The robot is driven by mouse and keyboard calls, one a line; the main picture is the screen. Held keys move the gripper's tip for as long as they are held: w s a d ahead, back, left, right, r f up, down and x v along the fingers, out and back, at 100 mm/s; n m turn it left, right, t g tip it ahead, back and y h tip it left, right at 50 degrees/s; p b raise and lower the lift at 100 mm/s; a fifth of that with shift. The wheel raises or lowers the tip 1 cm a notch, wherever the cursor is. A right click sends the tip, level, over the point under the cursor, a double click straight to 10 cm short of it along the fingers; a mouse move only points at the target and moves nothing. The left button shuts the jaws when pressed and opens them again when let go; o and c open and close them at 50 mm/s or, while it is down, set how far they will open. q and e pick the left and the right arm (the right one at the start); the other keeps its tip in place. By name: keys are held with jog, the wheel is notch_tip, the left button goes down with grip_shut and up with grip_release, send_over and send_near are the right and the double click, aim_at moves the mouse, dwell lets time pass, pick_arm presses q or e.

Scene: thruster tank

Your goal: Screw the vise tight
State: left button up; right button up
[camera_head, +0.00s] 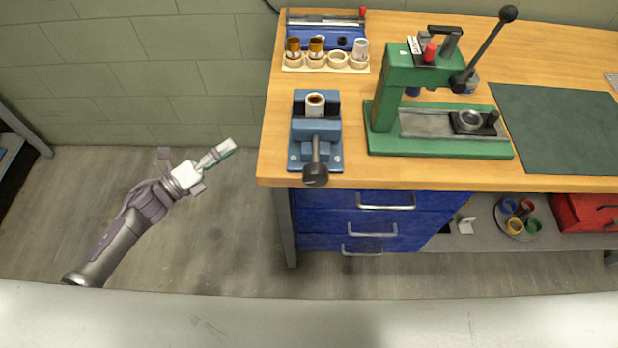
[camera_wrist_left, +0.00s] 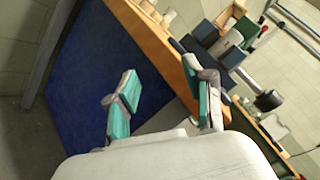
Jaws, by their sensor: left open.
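The blue vise (camera_head: 317,158) stands at the left front of the wooden bench in the head view. A white cylinder with a brown inside (camera_head: 315,103) stands upright between its jaws; I cannot tell how tightly it is held. The vise's screw handle, with a black knob (camera_head: 315,175), points toward the bench's front edge. My left gripper (camera_head: 222,155) is open and empty, left of the bench and well apart from the vise. Its two spread, teal-padded fingers (camera_wrist_left: 165,98) show in the left wrist view, with the bench beyond them. My right gripper is in neither view.
A green press (camera_head: 440,130) with a long lever stands right of the vise. Behind the vise is a pale holder (camera_head: 338,60) with cups. Blue drawers (camera_head: 350,220) hang below the bench top (camera_head: 270,150). The floor left of the bench is clear.

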pick_arm(q)
jog(key=s+d+r+m+g+h+b, duration=0.1)
jog(key=s+d+r+m+g+h, duration=0.35)
jog(key=m, duration=0.55)
jog(key=m+g+b, duration=0.1)
jog(key=m+g, duration=0.8)
jog(key=m, duration=0.2)
send_near(305, 171)
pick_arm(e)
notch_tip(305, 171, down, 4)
pick_arm(q)
jog(key=shift+t+y, duration=0.25)
jog(key=shift+t, duration=0.2)
jog(key=d+p, duration=0.2)
jog(key=d, duration=0.3)
jog(key=d+p, duration=0.2)
jog(key=d, duration=0.3)
jog(key=shift+s+d+r, duration=0.2)
jog(key=shift+d+r, duration=0.05)
jog(key=shift+d, duration=0.1)
jog(key=shift+d+f+n, duration=0.15)
jog(key=shift+d+n, duration=0.15)
jog(key=shift+d, duration=0.35)
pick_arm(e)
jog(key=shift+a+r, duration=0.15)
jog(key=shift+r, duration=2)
